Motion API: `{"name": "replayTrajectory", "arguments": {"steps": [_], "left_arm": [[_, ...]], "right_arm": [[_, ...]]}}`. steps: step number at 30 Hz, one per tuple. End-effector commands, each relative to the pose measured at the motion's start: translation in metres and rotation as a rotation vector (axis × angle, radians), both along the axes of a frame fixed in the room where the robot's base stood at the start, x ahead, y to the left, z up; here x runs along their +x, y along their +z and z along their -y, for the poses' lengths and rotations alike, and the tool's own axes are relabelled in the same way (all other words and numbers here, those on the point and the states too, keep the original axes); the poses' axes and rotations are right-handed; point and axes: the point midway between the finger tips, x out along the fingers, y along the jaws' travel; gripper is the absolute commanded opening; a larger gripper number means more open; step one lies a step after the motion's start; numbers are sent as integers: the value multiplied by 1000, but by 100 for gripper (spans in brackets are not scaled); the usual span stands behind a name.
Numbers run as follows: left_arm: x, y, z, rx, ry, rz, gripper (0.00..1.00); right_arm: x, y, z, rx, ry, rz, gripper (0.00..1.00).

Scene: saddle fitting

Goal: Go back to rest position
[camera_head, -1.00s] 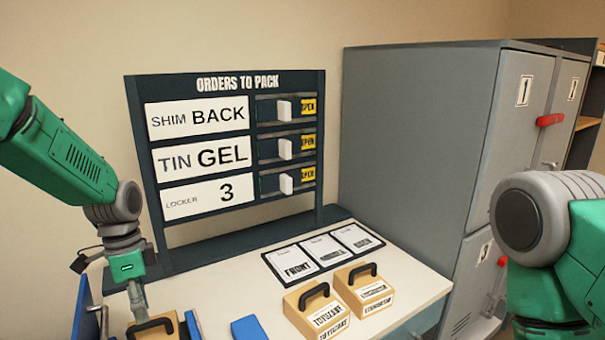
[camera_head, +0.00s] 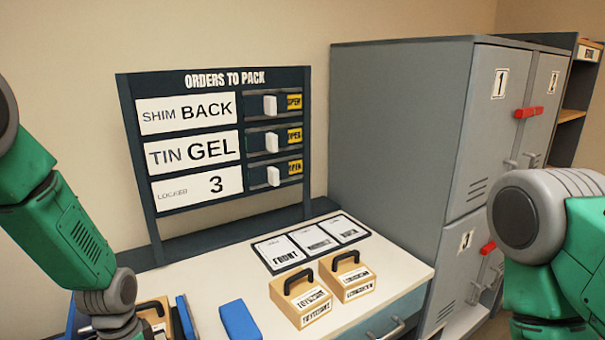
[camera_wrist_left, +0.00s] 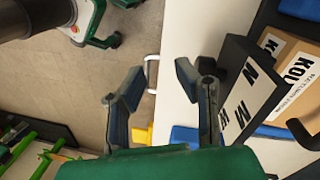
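My left arm (camera_head: 70,225) comes in from the left in the head view, and its gripper is hidden at the bottom edge. In the left wrist view my left gripper (camera_wrist_left: 160,88) has its two fingers spread apart with nothing held between them. It is over the table's edge, with floor on one side. My right arm (camera_head: 560,240) stands at the right of the head view; its gripper is out of view.
The order board (camera_head: 220,140) stands behind. Grey lockers (camera_head: 400,150) stand to the right.

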Motion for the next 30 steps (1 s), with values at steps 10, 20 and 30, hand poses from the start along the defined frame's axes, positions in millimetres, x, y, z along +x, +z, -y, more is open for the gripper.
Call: {"name": "replayTrajectory", "arguments": {"steps": [10,20,30], "left_arm": [[-161,-100,5,78,444,30,27],[-261,-107,17,109,752,95,27],[-242,-184,18,93,690,134,27]], "right_arm": [[0,0,0,1,1,-1,40],[0,-11,-1,1,1,0,40],[-1,-89,-1,0,0,-1,40]]}}
